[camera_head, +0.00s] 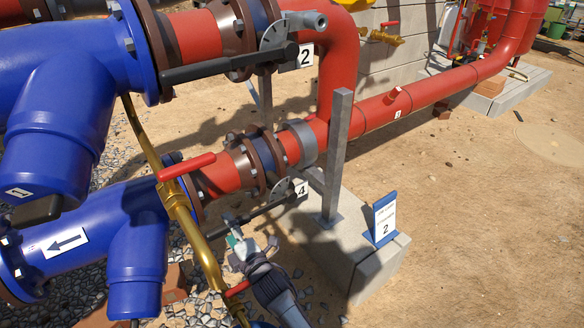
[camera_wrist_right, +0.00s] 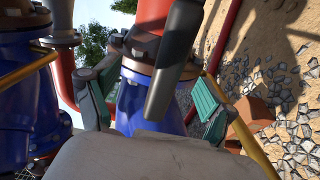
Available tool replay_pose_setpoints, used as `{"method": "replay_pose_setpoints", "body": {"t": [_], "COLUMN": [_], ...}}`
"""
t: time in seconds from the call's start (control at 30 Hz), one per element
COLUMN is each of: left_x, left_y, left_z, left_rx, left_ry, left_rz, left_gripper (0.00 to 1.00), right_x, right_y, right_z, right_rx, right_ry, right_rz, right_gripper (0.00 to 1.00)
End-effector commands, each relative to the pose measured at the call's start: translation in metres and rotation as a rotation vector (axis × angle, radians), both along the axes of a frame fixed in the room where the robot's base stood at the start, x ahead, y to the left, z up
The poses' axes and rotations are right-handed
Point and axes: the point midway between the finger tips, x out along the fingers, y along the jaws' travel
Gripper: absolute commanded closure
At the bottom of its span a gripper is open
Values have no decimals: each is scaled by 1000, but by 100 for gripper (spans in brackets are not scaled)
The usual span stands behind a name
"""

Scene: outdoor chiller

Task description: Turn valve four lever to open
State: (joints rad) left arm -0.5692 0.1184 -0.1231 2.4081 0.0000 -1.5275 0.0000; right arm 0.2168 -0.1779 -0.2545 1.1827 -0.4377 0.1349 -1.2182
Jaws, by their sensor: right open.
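The valve four lever (camera_head: 268,209) is a dark bar that runs down and left from the valve beside the "4" label (camera_head: 301,188). My right gripper (camera_head: 251,241) is open just below the lever's free end in the head view. In the right wrist view the dark lever (camera_wrist_right: 172,62) hangs between the two spread teal-padded fingers of the gripper (camera_wrist_right: 152,90), with gaps on both sides. I cannot tell whether the lever's tip touches the gripper body. My left gripper is not in view.
A brass pipe (camera_head: 186,215) with a red handle (camera_head: 186,166) stands left of my gripper. The valve two lever (camera_head: 222,66) is above. A grey post (camera_head: 336,150) on a concrete block and a small sign (camera_head: 385,219) stand right.

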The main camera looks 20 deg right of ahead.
Motion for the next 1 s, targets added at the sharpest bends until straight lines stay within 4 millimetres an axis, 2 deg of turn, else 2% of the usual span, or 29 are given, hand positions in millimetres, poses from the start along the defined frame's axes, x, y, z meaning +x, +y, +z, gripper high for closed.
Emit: {"method": "replay_pose_setpoints", "body": {"t": [0.07,0.6,1.0], "left_x": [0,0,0], "left_y": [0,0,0], "left_z": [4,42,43], "left_rx": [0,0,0], "left_ry": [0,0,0], "left_rz": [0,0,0], "left_gripper": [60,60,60], "right_x": [-4,-61,-67], "right_y": [7,-17,-19], "right_z": [4,4,2], "right_rx": [14,9,9], "right_ry": [2,1,0], "right_rz": [4,2,2], "right_gripper": [17,17,17]}}
